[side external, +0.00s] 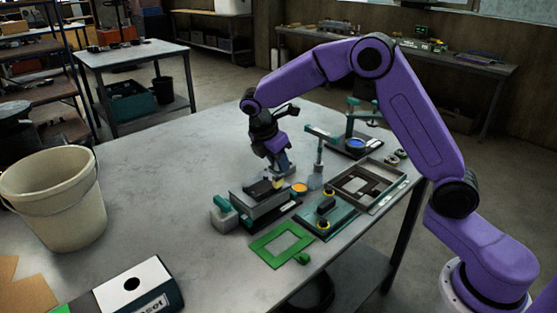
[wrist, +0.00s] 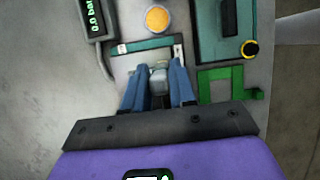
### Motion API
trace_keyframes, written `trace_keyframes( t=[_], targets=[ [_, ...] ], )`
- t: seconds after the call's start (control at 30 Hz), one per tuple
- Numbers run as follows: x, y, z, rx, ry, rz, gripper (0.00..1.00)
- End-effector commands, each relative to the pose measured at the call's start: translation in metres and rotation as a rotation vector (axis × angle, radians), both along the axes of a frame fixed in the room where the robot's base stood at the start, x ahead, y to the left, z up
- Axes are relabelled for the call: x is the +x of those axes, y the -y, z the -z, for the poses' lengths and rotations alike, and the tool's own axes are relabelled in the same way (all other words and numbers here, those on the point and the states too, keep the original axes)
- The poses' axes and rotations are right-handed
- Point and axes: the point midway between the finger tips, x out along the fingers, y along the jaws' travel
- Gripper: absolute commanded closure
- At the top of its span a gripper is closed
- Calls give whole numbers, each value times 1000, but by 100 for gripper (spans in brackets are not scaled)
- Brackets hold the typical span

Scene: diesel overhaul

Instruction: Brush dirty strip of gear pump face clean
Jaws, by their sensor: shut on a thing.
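My gripper (side external: 281,170) is over the work fixture in the middle of the table. Its blue fingers (wrist: 158,72) are shut on a small pale grey piece (wrist: 158,82), which looks like the brush. In the side view a yellowish tip (side external: 278,183) shows just under the fingers. It is low over a dark block (side external: 258,189) held in a grey vise-like fixture (side external: 268,208), apparently the gear pump. I cannot tell whether the tip touches it. The dirty strip cannot be made out; the gripper and held piece cover part of that area.
A yellow-orange disc (side external: 300,187) lies close behind the fixture. A teal plate with dark fittings (side external: 326,217), a green frame (side external: 282,246) and a grey tray (side external: 390,172) crowd the right.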

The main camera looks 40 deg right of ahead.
Motion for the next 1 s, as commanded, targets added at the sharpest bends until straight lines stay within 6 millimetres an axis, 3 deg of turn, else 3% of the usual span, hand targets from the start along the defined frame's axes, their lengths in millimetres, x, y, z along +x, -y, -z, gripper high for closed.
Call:
trace_keyframes(
  t=[1.0],
  targets=[
    [0,-4,7,0,1,0,100]
  ],
)
